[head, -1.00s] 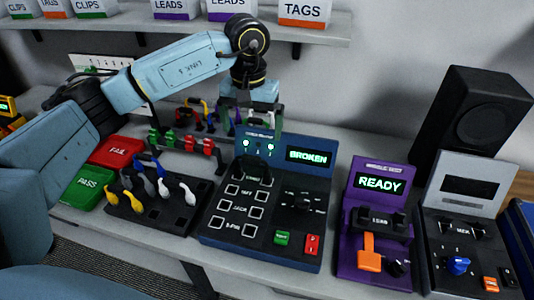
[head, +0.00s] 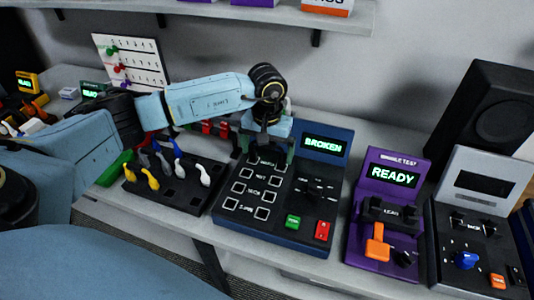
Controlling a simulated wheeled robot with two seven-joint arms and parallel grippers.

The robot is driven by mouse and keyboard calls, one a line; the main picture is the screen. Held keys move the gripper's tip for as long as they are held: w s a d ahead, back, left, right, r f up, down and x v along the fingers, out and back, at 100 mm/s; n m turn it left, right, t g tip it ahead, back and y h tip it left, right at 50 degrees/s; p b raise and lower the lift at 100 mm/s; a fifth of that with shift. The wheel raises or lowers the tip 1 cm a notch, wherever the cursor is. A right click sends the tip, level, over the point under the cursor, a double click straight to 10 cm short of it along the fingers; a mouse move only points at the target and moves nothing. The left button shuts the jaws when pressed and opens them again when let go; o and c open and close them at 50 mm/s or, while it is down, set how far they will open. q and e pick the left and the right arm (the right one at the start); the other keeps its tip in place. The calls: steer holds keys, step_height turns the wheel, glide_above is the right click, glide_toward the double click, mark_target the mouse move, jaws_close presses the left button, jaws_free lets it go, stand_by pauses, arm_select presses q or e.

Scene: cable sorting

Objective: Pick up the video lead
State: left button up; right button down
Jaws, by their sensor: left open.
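My left gripper (head: 267,157) points down over the top left of the dark blue tester (head: 264,230). Its jaws are open. A dark shape shows between and just below the fingers at the tester's top, where a black lead stood in the earlier view; the gripper mostly hides it. The tester's screen (head: 323,144) reads BROKEN. A black rack (head: 180,198) left of the tester holds yellow, grey, blue and white leads. I cannot tell from markings which lead is the video lead. My right gripper is not in view.
A purple station (head: 375,245) reading READY and a grey station (head: 465,240) stand right of the tester. A black speaker (head: 485,110) is behind them. My left arm crosses above the bench.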

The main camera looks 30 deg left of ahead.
arm_select(q)
steer(key=shift+f, duration=0.3)
steer(key=c, duration=0.8)
steer(key=shift+o, duration=0.2)
step_height(320, 180, up, 10)
steer(key=shift+r+p, duration=0.5)
steer(key=shift+r, duration=1.05)
